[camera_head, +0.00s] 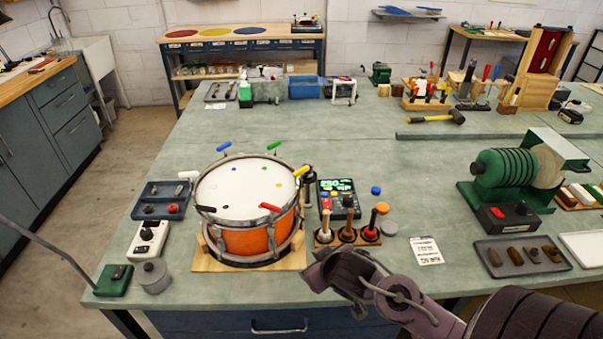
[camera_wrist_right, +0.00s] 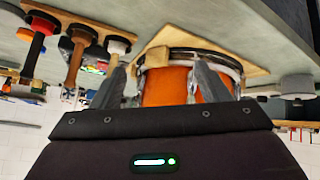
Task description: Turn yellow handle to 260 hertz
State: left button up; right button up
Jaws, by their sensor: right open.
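The orange drum (camera_head: 245,241) with a white head stands on a wooden base (camera_head: 207,265) at the bench's front. The yellow handle (camera_head: 301,170) sticks out at the right side of the drum's rim. A meter with a green lit display (camera_head: 337,185) stands right of it; its digits are too small to read surely. My right gripper (camera_head: 318,270) is open and empty, low in front of the drum's right side, apart from the yellow handle. In the right wrist view its fingers (camera_wrist_right: 160,80) show the orange drum shell (camera_wrist_right: 170,86) between them, upside down. My left gripper is out of view.
Blue (camera_head: 223,146), green (camera_head: 275,145), red (camera_head: 270,207), black (camera_head: 205,209) and white (camera_head: 188,174) handles ring the drum. A wooden rack of upright tools (camera_head: 347,236) stands close right of the drum. A paper card (camera_head: 426,251) lies farther right. The bench behind the drum is mostly clear.

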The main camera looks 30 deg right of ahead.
jog(key=w+d+r+t, duration=0.3)
jog(key=w+d+r, duration=0.2)
jog(key=w+d, duration=0.2)
jog(key=n+t+y, duration=0.1)
jog(key=t+y, duration=0.1)
jog(key=y, duration=0.2)
send_near(303, 171)
jog(key=x, duration=0.3)
jog(key=shift+x, duration=3.85)
jog(key=c, duration=1)
